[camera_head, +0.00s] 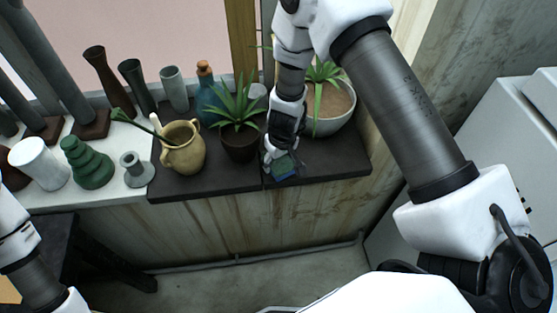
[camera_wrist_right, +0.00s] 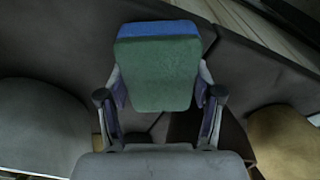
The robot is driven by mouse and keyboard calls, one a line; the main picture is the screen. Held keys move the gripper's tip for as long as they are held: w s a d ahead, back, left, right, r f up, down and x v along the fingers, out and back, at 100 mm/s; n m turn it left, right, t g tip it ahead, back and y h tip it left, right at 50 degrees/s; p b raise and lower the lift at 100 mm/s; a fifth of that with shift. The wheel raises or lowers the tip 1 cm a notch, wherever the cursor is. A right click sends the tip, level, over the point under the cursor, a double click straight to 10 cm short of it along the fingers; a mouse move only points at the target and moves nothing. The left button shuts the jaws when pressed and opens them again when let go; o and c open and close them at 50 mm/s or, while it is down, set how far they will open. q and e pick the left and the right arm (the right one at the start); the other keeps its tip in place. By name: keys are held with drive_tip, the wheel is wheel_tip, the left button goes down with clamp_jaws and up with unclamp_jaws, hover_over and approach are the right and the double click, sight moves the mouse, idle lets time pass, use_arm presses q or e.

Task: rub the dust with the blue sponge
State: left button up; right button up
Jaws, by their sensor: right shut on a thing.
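My right gripper (camera_head: 279,156) is low over the dark slab (camera_head: 325,172) on the ledge, between two potted plants. In the right wrist view my right gripper (camera_wrist_right: 159,88) has its two fingers shut on the sides of the sponge. The sponge (camera_wrist_right: 158,70) shows a broad green face and a blue layer along its far edge. In the head view the sponge (camera_head: 286,169) is small and partly covered by the fingers. I cannot tell whether it touches the slab. No dust can be made out clearly. My left arm shows at the left edge, but its gripper is out of view.
A dark pot with a spiky plant (camera_head: 240,145) stands close left of the gripper, and a large grey planter (camera_head: 333,118) close right. A tan jug (camera_head: 184,150), a blue bottle (camera_head: 209,97) and several vases stand further left. The slab's front edge is clear.

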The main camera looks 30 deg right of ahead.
drive_tip(key=r+p, duration=0.2)
drive_tip(key=r, duration=0.1)
drive_tip(key=shift+s+d+r, duration=0.15)
drive_tip(key=shift+d+r, duration=0.1)
drive_tip(key=shift+d, duration=0.15)
drive_tip(key=shift+a+r+p, duration=0.2)
drive_tip(key=shift+r+p, duration=0.75)
drive_tip(key=shift+r, duration=0.15)
drive_tip(key=shift+d+r+p, duration=0.1)
drive_tip(key=shift+r+p, duration=0.5)
drive_tip(key=shift+r, duration=0.05)
use_arm(q)
wheel_tip(320, 180, up, 6)
drive_tip(key=shift+d, duration=0.3)
drive_tip(key=shift+w+a, duration=0.1)
